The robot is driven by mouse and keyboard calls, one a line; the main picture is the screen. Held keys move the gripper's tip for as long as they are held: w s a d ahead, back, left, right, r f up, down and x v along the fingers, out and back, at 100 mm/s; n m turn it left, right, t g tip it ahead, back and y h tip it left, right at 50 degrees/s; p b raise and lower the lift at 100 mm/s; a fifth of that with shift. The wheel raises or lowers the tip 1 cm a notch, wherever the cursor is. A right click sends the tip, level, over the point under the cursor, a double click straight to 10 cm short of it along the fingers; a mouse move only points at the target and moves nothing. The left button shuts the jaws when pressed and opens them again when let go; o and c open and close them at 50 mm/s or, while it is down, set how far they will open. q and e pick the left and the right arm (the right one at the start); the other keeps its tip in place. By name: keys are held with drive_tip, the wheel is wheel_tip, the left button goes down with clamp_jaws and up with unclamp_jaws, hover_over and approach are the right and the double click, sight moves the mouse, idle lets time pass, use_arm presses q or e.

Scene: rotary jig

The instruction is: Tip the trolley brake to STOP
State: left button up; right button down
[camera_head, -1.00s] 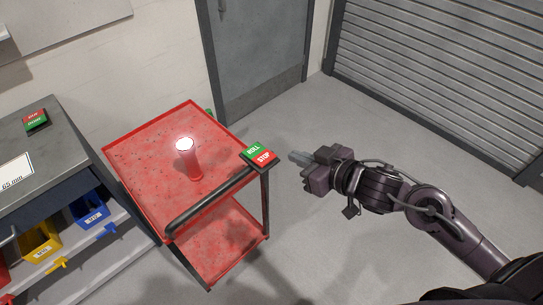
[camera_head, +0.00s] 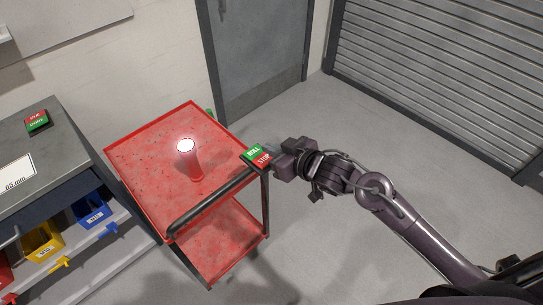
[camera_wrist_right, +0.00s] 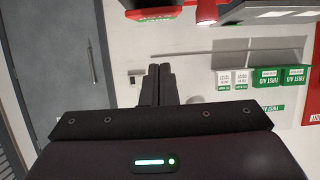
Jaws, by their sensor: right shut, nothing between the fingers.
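The trolley brake is a small rocker with a green ROLL half (camera_head: 253,154) and a red STOP half (camera_head: 263,161). It sits at the right end of the black handle of the red trolley (camera_head: 135,165). I cannot tell which half is lower. My right gripper (camera_head: 272,150) is shut and empty, its fingertips right at the brake's right side; I cannot tell whether they touch it. The right wrist view shows the two fingers (camera_wrist_right: 158,72) together with nothing between them. My left gripper is not in view.
A grey workbench (camera_head: 60,140) with another green-and-red rocker (camera_head: 37,121) and coloured bins is at the left. The floor to the right is clear up to the shutter (camera_head: 440,80).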

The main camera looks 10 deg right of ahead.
sight(259, 156)
wheel_tip(259, 156, down, 4)
drive_tip(key=shift+w+f+p, duration=0.1)
drive_tip(key=shift+f+p, duration=0.05)
drive_tip(key=shift+p, duration=0.3)
drive_tip(key=shift+a, duration=0.1)
